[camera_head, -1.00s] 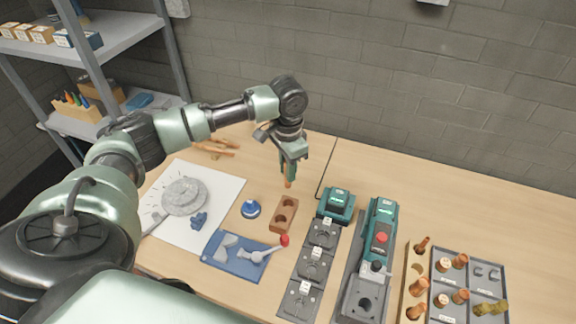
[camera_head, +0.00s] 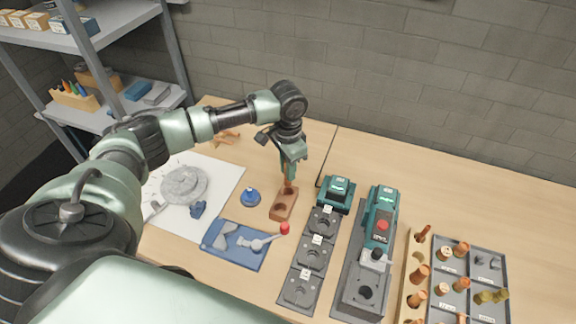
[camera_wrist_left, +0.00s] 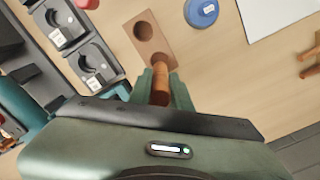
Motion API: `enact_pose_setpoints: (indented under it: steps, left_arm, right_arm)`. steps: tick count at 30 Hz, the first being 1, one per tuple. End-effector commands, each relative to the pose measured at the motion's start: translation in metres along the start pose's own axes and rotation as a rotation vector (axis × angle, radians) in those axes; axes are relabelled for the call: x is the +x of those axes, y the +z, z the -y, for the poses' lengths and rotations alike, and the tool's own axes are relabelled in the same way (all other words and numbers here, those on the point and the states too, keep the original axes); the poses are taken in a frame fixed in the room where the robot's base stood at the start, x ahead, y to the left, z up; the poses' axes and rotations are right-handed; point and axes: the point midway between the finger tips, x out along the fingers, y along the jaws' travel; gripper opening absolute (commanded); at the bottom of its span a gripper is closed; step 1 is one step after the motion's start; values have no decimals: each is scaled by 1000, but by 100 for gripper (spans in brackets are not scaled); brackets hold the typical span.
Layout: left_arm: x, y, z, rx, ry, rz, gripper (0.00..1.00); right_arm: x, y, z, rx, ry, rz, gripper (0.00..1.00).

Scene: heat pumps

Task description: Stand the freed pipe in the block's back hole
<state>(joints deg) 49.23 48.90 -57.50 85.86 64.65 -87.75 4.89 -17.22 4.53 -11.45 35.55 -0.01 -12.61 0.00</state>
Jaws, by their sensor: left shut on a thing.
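My left gripper (camera_head: 290,163) points down above the brown wooden block (camera_head: 283,215) and is shut on a copper-coloured pipe (camera_head: 289,181). The pipe is upright, and its lower end is at the block's back end in the head view. In the left wrist view the pipe (camera_wrist_left: 160,88) sits between the fingers (camera_wrist_left: 160,95), and its far end is close to the nearer of two round holes in the block (camera_wrist_left: 151,43). I cannot tell whether the tip has entered the hole. The front hole is empty. My right gripper is not in view.
A blue round piece (camera_head: 250,197) stands left of the block. A blue tray (camera_head: 218,253) with a red-ended tool lies in front. Dark fixtures (camera_head: 304,278) and a teal machine (camera_head: 381,220) stand to the right. A wooden rack (camera_head: 411,277) holds more copper pieces.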

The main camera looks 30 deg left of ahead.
Motion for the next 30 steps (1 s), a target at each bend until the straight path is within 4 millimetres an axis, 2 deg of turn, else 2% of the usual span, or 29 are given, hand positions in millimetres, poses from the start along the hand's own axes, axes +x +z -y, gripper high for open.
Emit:
enact_pose_setpoints:
  steps: [15,30]
  left_arm:
    - [25,0,0,0,0,0,0]
    - [26,0,0,0,0,0,0]
  right_arm:
    - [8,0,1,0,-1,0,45]
    - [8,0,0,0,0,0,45]
